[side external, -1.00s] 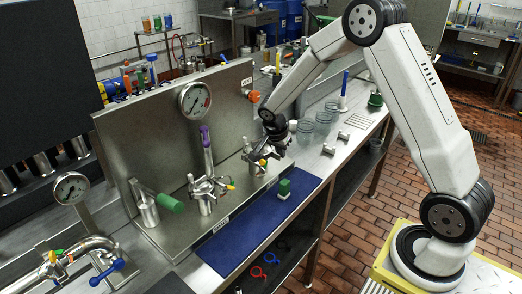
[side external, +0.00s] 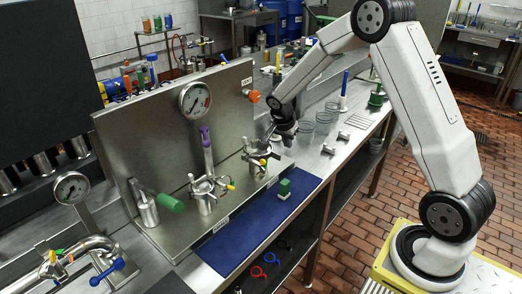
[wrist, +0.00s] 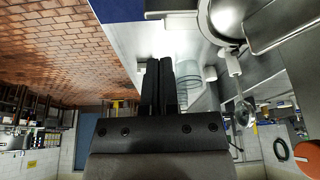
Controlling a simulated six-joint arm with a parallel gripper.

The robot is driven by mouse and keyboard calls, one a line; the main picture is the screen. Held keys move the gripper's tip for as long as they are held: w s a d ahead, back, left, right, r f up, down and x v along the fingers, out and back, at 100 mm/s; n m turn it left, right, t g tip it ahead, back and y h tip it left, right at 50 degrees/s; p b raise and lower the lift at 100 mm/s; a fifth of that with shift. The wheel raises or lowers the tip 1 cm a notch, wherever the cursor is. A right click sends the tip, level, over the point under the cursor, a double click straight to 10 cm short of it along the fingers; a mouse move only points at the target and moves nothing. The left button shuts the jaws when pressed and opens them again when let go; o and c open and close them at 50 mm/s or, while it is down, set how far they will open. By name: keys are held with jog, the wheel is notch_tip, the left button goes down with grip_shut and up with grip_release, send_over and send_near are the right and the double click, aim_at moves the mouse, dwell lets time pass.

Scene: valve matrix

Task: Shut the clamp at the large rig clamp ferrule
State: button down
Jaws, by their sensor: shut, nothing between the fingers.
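My gripper (side external: 286,138) is shut and empty, its two black fingers together in the wrist view (wrist: 158,88). In the side view it hangs just right of and above the right-hand clamp fitting (side external: 257,157) on the steel rig, apart from it. That fitting has small red and yellow parts. A second clamp fitting (side external: 205,190) stands left of it, below a purple-handled valve (side external: 205,137), with a yellow-tipped part at its side. I cannot tell which is the large ferrule, nor whether either clamp is fully closed.
A steel back panel with a gauge (side external: 194,100) and an orange knob (side external: 254,96) stands behind the fittings. A green-handled tool (side external: 170,203) is at left. Glass beakers (side external: 324,122) stand right of my gripper.

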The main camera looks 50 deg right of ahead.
jog(key=v, duration=0.8)
jog(key=shift+a, duration=0.15)
jog(key=s+a+f+n+t+y, duration=0.2)
jog(key=s+a+f+n+y, duration=0.1)
jog(key=s+a+n, duration=1.2)
jog(key=shift+s+f+n+y, duration=0.4)
jog(key=shift+s+f+n, duration=0.35)
jog(key=shift+n, duration=0.15)
jog(key=shift+a, duration=0.15)
dwell(0.8)
